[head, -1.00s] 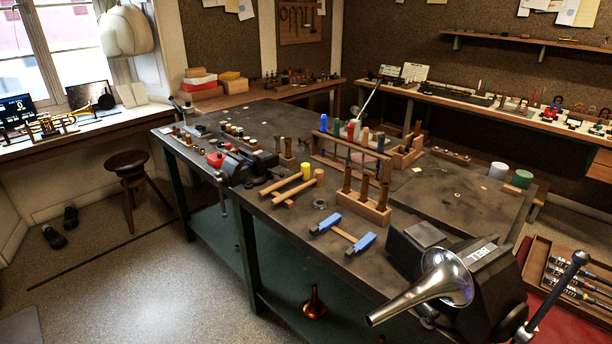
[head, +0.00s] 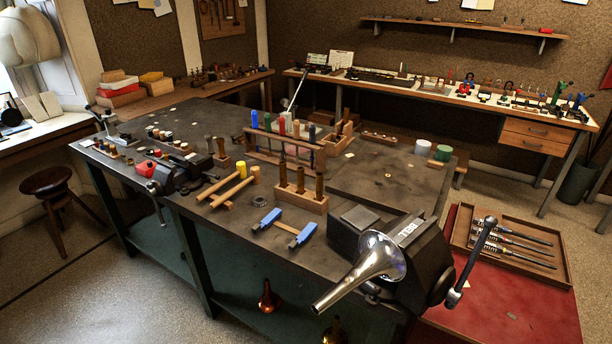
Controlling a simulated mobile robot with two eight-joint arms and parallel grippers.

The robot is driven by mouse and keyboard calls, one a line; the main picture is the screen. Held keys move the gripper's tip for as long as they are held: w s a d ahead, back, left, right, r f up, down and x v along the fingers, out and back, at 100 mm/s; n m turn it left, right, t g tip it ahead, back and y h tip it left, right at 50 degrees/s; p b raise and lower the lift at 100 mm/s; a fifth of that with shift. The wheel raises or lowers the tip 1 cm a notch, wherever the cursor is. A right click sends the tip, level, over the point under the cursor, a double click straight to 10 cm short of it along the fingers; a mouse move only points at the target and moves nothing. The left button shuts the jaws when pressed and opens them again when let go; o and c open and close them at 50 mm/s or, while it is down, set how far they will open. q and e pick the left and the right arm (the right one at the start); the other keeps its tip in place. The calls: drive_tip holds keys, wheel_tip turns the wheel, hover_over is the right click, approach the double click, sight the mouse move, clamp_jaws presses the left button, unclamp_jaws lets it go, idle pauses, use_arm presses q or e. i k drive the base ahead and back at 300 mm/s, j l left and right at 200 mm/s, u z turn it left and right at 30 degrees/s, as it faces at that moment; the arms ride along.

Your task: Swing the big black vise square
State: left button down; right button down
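The big black vise (head: 420,262) sits at the near right corner of the dark workbench (head: 345,183). It is turned at an angle to the bench edges. A silver bell (head: 367,262) flares in front of it, its narrow end pointing down and left; I cannot tell how it is held. The vise's handle bar (head: 472,258) stands tilted on the right side, with a round knob at the top. A smaller black vise (head: 170,178) with a red part is on the bench's left edge. Neither of my grippers is in view.
A tray of long tools (head: 510,245) lies on a red mat (head: 490,305) at the right. Open floor (head: 120,285) lies at the left.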

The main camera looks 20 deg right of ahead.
sight(368, 228)
drive_tip(key=z, duration=1.35)
drive_tip(key=k+j+z, duration=0.15)
drive_tip(key=z, duration=0.3)
drive_tip(key=j, duration=0.1)
